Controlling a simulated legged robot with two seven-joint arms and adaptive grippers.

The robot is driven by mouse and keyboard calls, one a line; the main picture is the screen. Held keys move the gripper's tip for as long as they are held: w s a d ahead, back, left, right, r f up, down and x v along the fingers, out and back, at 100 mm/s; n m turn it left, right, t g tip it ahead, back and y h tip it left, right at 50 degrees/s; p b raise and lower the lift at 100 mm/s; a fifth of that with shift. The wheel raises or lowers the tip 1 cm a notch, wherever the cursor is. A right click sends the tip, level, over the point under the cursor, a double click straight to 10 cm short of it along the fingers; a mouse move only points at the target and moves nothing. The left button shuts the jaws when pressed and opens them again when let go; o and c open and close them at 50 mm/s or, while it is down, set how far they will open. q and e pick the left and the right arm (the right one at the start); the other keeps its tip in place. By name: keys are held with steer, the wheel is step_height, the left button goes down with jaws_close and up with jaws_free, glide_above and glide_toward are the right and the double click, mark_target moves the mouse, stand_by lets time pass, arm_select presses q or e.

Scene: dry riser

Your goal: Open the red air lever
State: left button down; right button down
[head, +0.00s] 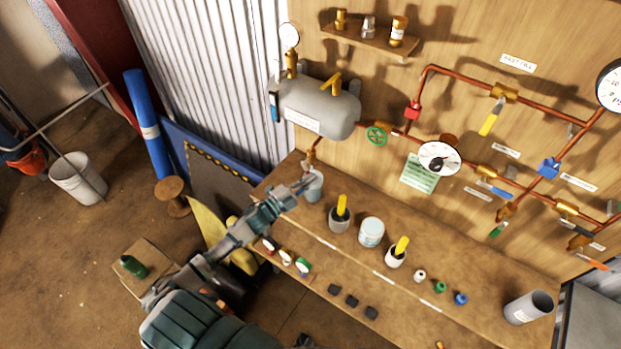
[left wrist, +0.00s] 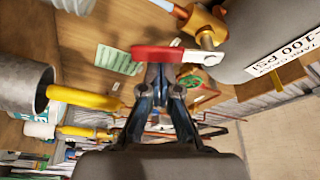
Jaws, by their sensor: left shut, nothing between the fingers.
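The red lever (left wrist: 170,54) lies across the upper middle of the left wrist view, joined at its right end to a brass valve (left wrist: 204,24) close to the grey tank. In the head view, the tank (head: 318,105) hangs on the wooden wall, and a pipe drops from it toward the bench; I cannot make out the lever there. My left gripper (head: 305,184) is below the tank, above the bench's back left part. In the left wrist view, its fingertips (left wrist: 162,76) are together and empty, right at the lever's underside in the picture; I cannot tell whether they touch it.
A grey cup (head: 314,188) stands beside my left gripper. The bench (head: 445,275) holds pots with yellow handles (head: 340,215), a white tub (head: 371,232) and small coloured parts. Copper pipes, gauges and other coloured valve levers (head: 490,123) fill the wall to the right.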

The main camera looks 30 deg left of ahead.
arm_select(q)
steer(key=m, duration=0.2)
steer(key=a+m+g+p, duration=0.1)
steer(key=a+f+m+g, duration=0.1)
steer(key=m, duration=0.1)
steer(key=shift+w+f+m+p, duration=0.1)
steer(key=shift+m+p, duration=0.2)
steer(key=shift+p, duration=0.05)
steer(key=shift+f, duration=0.1)
stand_by(0.5)
